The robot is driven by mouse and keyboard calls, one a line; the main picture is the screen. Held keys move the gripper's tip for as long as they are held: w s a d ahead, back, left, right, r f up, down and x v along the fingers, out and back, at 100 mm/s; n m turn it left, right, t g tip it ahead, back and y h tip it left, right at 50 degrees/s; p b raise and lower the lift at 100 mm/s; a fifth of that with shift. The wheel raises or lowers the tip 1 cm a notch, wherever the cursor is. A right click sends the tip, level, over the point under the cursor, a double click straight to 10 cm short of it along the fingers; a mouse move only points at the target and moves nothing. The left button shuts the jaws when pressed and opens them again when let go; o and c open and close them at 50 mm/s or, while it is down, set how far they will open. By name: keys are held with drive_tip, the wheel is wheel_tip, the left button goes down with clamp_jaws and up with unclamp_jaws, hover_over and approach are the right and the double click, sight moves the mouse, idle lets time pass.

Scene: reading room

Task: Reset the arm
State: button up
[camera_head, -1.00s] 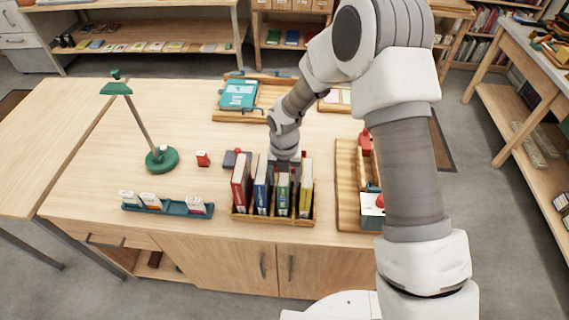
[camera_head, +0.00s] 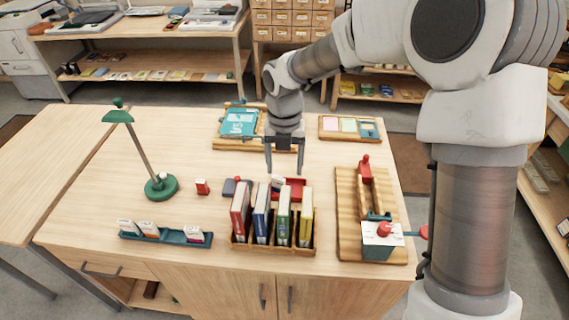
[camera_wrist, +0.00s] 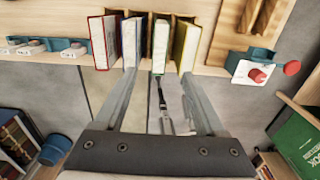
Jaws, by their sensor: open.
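My gripper (camera_head: 285,169) is open and empty. It hangs above the table (camera_head: 110,195), behind the wooden book rack (camera_head: 272,249) in the head view, with its fingers pointing down. The rack holds several upright books, among them a red book (camera_head: 241,210), a blue book (camera_head: 262,212), a green and white book (camera_head: 284,215) and a yellow book (camera_head: 306,217). In the wrist view, the red book (camera_wrist: 103,42) and the yellow book (camera_wrist: 187,46) show beyond the two spread fingers. Nothing sits between the fingers.
A green lamp (camera_head: 161,186) stands at the left. A teal card holder (camera_head: 170,237) is at the front left. A wooden board (camera_head: 345,215) with a red-knobbed device (camera_head: 380,238) is on the right. A tray with a teal book (camera_head: 240,122) lies behind.

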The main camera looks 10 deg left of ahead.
idle(0.5)
drive_tip(key=s+d+r+m+t, duration=0.1)
drive_tip(key=s+d+r+m, duration=0.2)
drive_tip(key=d+r+m, duration=0.4)
drive_tip(key=s+d+r+m+t, duration=0.1)
drive_tip(key=s+d+r+m, duration=0.4)
drive_tip(key=m, duration=0.4)
drive_tip(key=s+d+r+m+t, duration=0.1)
drive_tip(key=s+d+m, duration=0.4)
drive_tip(key=m, duration=0.5)
drive_tip(key=s+d+r+m+t, duration=0.2)
drive_tip(key=s+d+r+m, duration=0.1)
drive_tip(key=s+m, duration=0.4)
drive_tip(key=shift+s+d+r+m+t, duration=0.3)
drive_tip(key=shift+d+m, duration=0.55)
drive_tip(key=shift+m, duration=0.95)
